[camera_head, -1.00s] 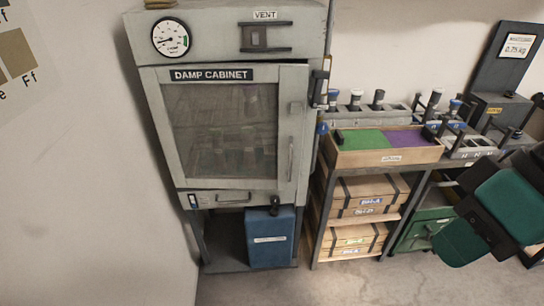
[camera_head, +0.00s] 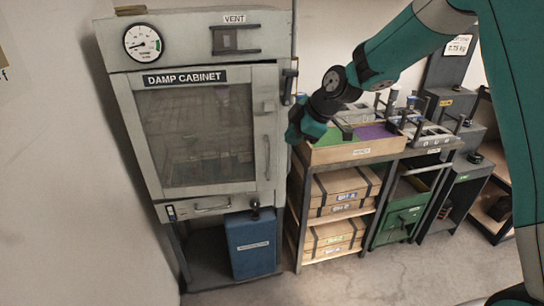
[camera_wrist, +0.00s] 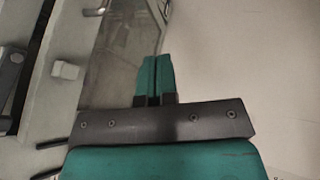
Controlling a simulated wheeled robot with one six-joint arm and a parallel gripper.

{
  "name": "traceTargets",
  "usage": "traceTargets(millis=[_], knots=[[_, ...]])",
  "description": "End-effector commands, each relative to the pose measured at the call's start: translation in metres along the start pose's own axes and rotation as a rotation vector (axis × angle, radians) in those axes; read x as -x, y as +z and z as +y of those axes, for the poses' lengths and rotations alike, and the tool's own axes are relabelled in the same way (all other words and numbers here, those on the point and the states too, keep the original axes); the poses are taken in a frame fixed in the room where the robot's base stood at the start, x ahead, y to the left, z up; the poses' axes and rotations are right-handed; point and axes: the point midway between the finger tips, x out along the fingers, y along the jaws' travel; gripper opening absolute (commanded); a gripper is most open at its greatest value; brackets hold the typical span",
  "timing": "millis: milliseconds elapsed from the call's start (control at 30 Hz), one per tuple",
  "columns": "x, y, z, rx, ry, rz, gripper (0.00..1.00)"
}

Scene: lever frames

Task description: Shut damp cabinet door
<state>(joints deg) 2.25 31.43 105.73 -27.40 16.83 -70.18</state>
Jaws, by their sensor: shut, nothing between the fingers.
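The damp cabinet (camera_head: 185,35) is a pale grey box with a glass-windowed door (camera_head: 262,150) on its front. The door sits close to the frame; I cannot tell whether a gap is left at its right edge. A vertical handle (camera_head: 267,157) is on the door's right side, and a dark latch (camera_head: 289,86) is on the cabinet's right edge. My gripper (camera_head: 294,132) is just right of the door's right edge, shut and empty. In the wrist view its teal fingers (camera_wrist: 157,72) are together, with the door's glass (camera_wrist: 125,40) beyond them to the left.
A wooden tray (camera_head: 350,152) with green and purple sections tops a shelf rack right of the cabinet, close to my gripper. Wooden boxes (camera_head: 340,190) fill its shelves. A blue container (camera_head: 252,245) stands under the cabinet. The floor (camera_head: 390,280) in front is clear.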

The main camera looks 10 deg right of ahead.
Motion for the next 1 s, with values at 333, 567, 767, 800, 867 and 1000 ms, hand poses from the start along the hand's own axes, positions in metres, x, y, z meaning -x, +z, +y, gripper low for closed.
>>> traceTargets(millis=[333,567,767,800,867,1000], knots=[[-0.046,0.033,0.029,0.132,0.056,-0.002,0.0],[-0.092,0.032,0.031,0.131,0.053,-0.002,0.0],[-0.133,0.032,0.035,0.131,0.054,-0.002,0.0],[-0.133,0.03,0.043,0.131,0.059,-0.002,0.0],[-0.137,0.029,0.051,0.132,0.058,-0.002,0.0],[-0.144,0.029,0.062,0.13,0.056,-0.002,0.0]])
